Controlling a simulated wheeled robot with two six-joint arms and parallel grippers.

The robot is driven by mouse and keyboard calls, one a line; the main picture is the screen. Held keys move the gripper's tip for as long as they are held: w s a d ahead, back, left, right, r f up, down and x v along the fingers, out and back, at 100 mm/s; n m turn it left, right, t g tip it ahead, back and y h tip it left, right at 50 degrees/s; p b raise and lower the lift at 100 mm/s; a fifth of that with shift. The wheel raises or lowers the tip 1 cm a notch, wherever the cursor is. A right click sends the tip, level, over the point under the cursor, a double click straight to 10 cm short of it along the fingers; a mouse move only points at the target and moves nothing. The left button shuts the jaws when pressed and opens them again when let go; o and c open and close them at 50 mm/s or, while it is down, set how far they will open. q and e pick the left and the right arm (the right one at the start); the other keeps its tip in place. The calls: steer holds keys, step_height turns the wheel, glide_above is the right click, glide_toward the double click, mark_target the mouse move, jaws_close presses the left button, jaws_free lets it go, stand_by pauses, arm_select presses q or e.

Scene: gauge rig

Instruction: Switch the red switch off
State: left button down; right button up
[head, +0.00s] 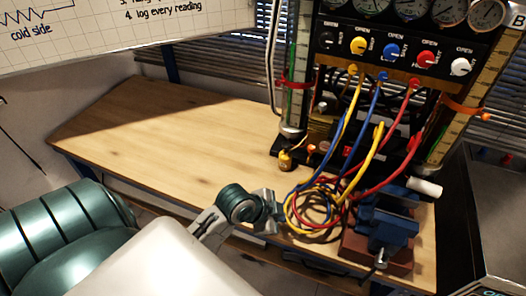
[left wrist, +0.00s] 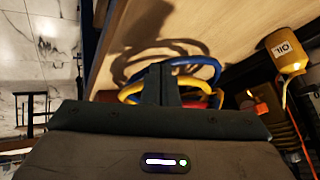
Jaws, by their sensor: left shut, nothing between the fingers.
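A small red part (head: 347,150), which may be the red switch, sits low on the gauge rig's base behind the hoses. It is too small to tell its position. Small orange-lit parts (head: 311,148) are to its left. In the left wrist view an orange-red part (left wrist: 262,97) shows at the right, beside the oil bottle. My left gripper (head: 282,209) is at the table's front edge, just left of the coiled hoses and apart from the rig's base. Its fingers are shut and empty in the left wrist view (left wrist: 161,84). My right gripper is in neither view.
Coiled red, blue and yellow hoses (head: 318,208) lie on the table in front of the rig. A blue vise (head: 385,222) stands right of them. The oil bottle (head: 285,161) stands at the rig's left foot. The wooden table (head: 170,125) is clear on the left.

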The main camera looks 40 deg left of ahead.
arm_select(q)
steer(key=s+a+f+n+g+y, duration=0.1)
steer(key=s+f+n, duration=0.1)
steer(key=s, duration=0.4)
steer(key=shift+s+n+y, duration=0.2)
steer(key=shift+n+y, duration=0.1)
steer(key=shift+n, duration=0.6)
steer(key=shift+g, duration=0.3)
steer(key=s+a+n+g+y, duration=0.25)
steer(key=s+n, duration=0.35)
steer(key=s, duration=0.4)
step_height(320, 180, down, 30)
steer(key=a+f, duration=0.1)
steer(key=a, duration=0.1)
steer(key=s+a+f+g, duration=0.1)
steer(key=s+f+g, duration=0.1)
steer(key=s+f, duration=1.6)
steer(key=shift+s+a+f, duration=0.15)
steer(key=shift+a+f, duration=0.1)
steer(key=shift+f, duration=0.05)
